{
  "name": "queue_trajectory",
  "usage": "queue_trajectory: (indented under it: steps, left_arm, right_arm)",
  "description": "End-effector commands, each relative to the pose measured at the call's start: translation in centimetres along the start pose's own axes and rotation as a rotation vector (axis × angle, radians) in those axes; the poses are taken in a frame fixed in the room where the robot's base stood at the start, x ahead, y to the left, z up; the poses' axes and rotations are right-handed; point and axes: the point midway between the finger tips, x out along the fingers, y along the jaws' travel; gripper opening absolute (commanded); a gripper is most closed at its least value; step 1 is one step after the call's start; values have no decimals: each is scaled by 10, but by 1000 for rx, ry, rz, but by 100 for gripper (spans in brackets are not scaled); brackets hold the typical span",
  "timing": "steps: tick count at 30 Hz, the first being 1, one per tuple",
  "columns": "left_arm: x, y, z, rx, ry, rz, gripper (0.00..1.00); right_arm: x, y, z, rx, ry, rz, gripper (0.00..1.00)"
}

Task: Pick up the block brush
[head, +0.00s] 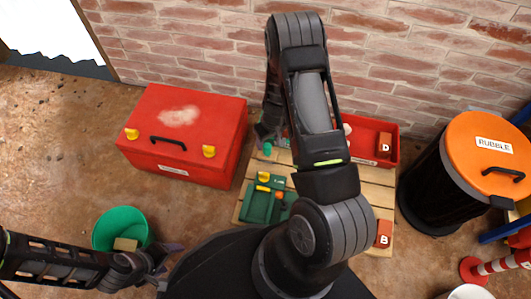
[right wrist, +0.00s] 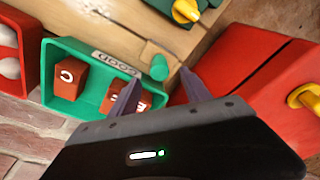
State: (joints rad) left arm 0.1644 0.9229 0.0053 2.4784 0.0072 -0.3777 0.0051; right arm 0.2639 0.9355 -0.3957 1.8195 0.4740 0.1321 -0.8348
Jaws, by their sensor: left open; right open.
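In the right wrist view, a tan block with a round green knob (right wrist: 159,68), which looks like the block brush, lies on the wooden pallet (right wrist: 215,14). Its green end (head: 267,149) also shows in the head view, partly hidden by my right arm. My right gripper (right wrist: 160,90) is open, with its fingertips on either side of the knob's near end and nothing gripped. It is mostly hidden behind my arm in the head view. My left gripper (head: 162,264) is open and empty, just right of the green bucket (head: 122,225).
A green bin (right wrist: 52,102) marked GOOD holds red blocks, close beside my right gripper. A red toolbox (head: 185,130) stands on the other side. A red tray (head: 392,133), a green case (head: 258,203) and an orange-lidded RUBBLE bin (head: 480,150) are nearby. A brick wall stands behind.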

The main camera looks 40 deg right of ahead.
Motion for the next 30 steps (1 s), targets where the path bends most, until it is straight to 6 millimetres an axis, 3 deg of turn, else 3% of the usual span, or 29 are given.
queue_trajectory:
  steps: [5,16,25,30]
  left_arm:
    - [10,-3,-1,-1,4,0,66]
    - [12,-4,-1,0,6,0,66]
    - [37,-11,-3,-2,17,0,66]
    - [40,-12,-4,-2,21,0,66]
  right_arm:
    - [21,0,1,0,-1,0,56]
    - [25,0,1,0,-1,0,56]
    - [66,1,2,0,-2,0,56]
    - [74,1,1,1,-1,0,56]
